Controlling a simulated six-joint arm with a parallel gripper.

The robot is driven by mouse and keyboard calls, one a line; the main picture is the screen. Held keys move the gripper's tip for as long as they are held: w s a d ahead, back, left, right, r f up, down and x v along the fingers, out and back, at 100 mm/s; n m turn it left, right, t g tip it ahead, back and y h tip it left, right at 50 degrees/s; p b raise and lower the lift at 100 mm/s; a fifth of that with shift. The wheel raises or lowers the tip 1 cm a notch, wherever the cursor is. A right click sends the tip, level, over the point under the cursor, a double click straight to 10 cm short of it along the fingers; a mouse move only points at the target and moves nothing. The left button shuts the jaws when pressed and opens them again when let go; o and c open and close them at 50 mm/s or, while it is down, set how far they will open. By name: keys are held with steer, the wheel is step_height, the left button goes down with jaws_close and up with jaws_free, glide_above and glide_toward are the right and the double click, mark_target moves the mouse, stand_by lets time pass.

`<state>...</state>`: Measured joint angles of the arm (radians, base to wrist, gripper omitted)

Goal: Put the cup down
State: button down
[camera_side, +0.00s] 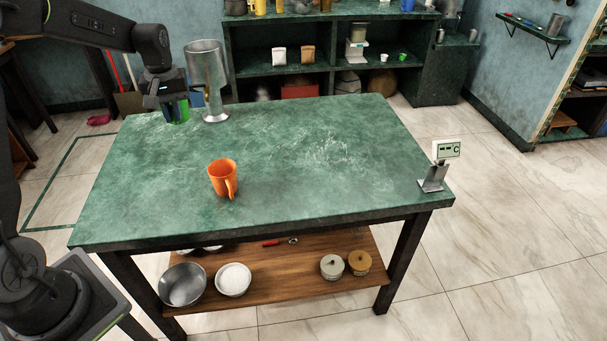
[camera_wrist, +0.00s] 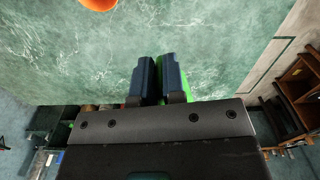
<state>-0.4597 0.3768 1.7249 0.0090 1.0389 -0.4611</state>
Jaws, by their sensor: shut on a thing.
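My gripper (camera_wrist: 158,60) is at the far left corner of the green table. It is shut on a bright green thing (camera_side: 181,111), which I take to be the cup. In the wrist view, a green strip (camera_wrist: 159,66) shows beside the right dark blue finger; the fingers and gripper body hide most of it. In the side view it is at the table's far edge; I cannot tell whether it touches the top. An orange mug (camera_side: 222,178) stands upright on the table, apart from my gripper; its edge shows in the wrist view (camera_wrist: 98,4).
A tall metal cylinder (camera_side: 206,80) stands close right of my gripper. A small metal stand with a display (camera_side: 436,170) is at the table's right edge. The middle and right of the tabletop (camera_side: 320,145) are clear. Bowls and jars sit on the lower shelf (camera_side: 290,290).

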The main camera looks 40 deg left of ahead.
steer(key=w+d+m, duration=0.6)
steer(key=w+d, duration=0.5)
steer(key=d, duration=0.4)
steer(key=shift+w+d+f, duration=0.6)
steer(key=shift+d+f, duration=1.1)
steer(key=shift+f, duration=1.05)
steer(key=shift+w+d+f, duration=0.6)
steer(key=shift+d+f, duration=1.15)
steer(key=shift+f, duration=0.95)
steer(key=shift+w+d+f, duration=0.6)
steer(key=shift+d+f, duration=1.1)
steer(key=shift+f, duration=1.05)
steer(key=shift+f, duration=0.15)
steer(key=c, duration=1.2)
jaws_free()
